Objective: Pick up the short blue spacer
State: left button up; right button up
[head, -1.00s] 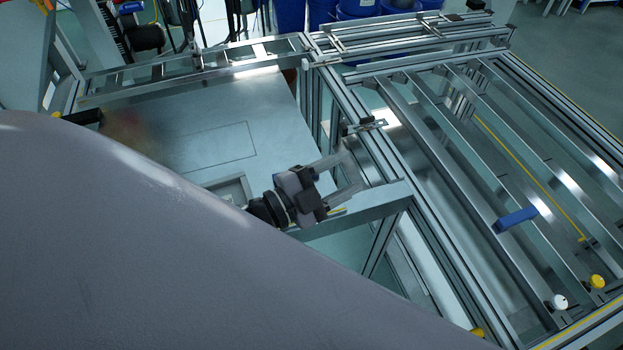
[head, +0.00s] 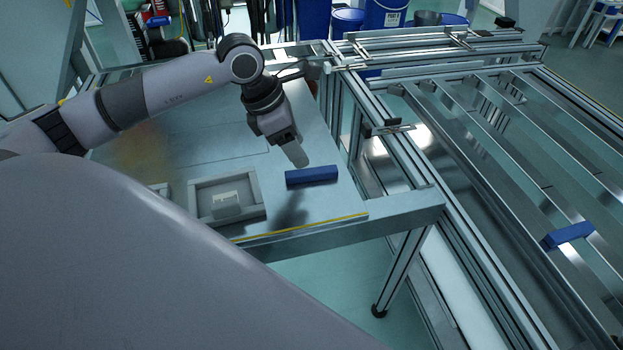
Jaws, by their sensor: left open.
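A blue spacer bar (head: 311,176) lies flat near the right end of the metal table. A second blue bar (head: 567,235) lies across the rails of the frame at the right; I cannot tell from this view which is shorter. My left gripper (head: 296,155) points down just behind the bar on the table, fingers close to its far side. It is open and holds nothing; the fingers overlap in this view, and I cannot tell how high they are. My right gripper is not in view.
A shallow grey tray (head: 256,188) with a pale block (head: 225,205) in it sits left of the table bar. A yellow strip (head: 300,227) runs along the table's front edge. The aluminium rail frame (head: 430,190) stands to the right. My own grey body covers the lower left.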

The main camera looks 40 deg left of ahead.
aim_at(311, 171)
pick_arm(q)
jog(key=x, duration=0.7)
jog(key=shift+b, duration=0.35)
jog(key=shift+r, duration=0.1)
grip_shut()
